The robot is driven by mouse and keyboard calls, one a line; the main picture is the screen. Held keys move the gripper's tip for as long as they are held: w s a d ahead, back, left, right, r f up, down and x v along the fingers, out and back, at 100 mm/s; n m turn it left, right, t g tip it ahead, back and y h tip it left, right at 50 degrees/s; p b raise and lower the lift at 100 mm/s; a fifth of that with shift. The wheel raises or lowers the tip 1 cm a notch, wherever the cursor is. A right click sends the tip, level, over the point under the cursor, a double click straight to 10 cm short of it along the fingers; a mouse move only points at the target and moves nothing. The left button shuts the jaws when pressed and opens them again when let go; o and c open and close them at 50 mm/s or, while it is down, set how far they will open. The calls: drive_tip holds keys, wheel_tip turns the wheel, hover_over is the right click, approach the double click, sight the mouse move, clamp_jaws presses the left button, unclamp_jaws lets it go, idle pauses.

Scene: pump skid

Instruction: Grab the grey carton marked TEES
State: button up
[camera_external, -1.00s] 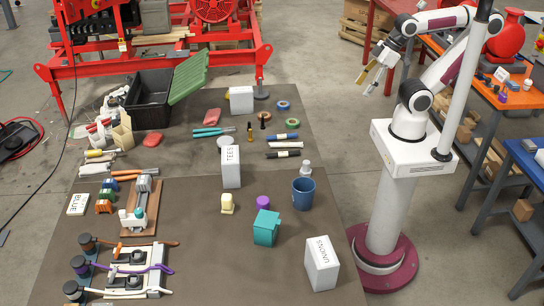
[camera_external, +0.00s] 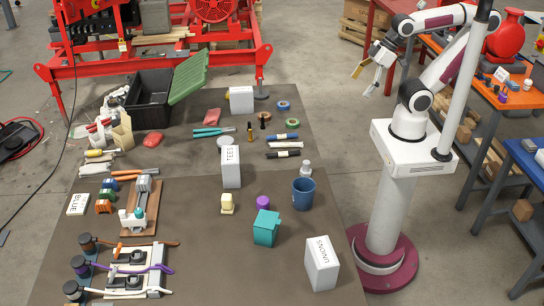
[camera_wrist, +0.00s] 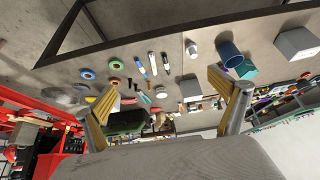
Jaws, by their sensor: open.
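The grey-white carton marked TEES (camera_external: 231,166) stands upright near the middle of the table in the external view, its lettering running up its side. In the wrist view, a pale carton (camera_wrist: 191,90) beyond the fingertips appears to be the same one; its label is not readable there. My gripper (camera_external: 362,82) is open and empty, high up to the right of the table and well apart from the carton. In the wrist view my gripper (camera_wrist: 162,88) shows both yellowish fingertips wide apart.
A similar carton marked UNIONS (camera_external: 322,264) stands at the front right. Another pale carton (camera_external: 241,99) stands at the back. A blue cup (camera_external: 303,193), a white bottle (camera_external: 306,168) and a teal box (camera_external: 266,228) stand right of TEES. Markers (camera_external: 284,154) lie behind it.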

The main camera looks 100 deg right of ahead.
drive_tip(key=w+a+f+t, duration=0.1)
drive_tip(key=w+a, duration=0.2)
drive_tip(key=w, duration=0.6)
drive_tip(key=w+a+f+t+y, duration=0.1)
drive_tip(key=w+a+t, duration=0.1)
drive_tip(key=w, duration=0.8)
drive_tip(key=w+a+f+t, duration=0.1)
drive_tip(key=w+a+f, duration=0.15)
drive_tip(key=w, duration=0.65)
drive_tip(key=t+h, duration=0.1)
drive_tip(key=t, duration=0.4)
approach(231, 161)
drive_tip(key=shift+w+d+f, duration=0.6)
drive_tip(key=shift+d+f, duration=0.3)
drive_tip(key=shift+w+d+f, duration=0.55)
drive_tip(key=shift+d+f, duration=0.35)
drive_tip(key=shift+f, duration=0.05)
drive_tip(key=shift+w, duration=0.15)
drive_tip(key=shift+x, duration=1.15)
drive_tip(key=shift+w, duration=0.1)
drive_tip(key=shift+x, duration=2.5)
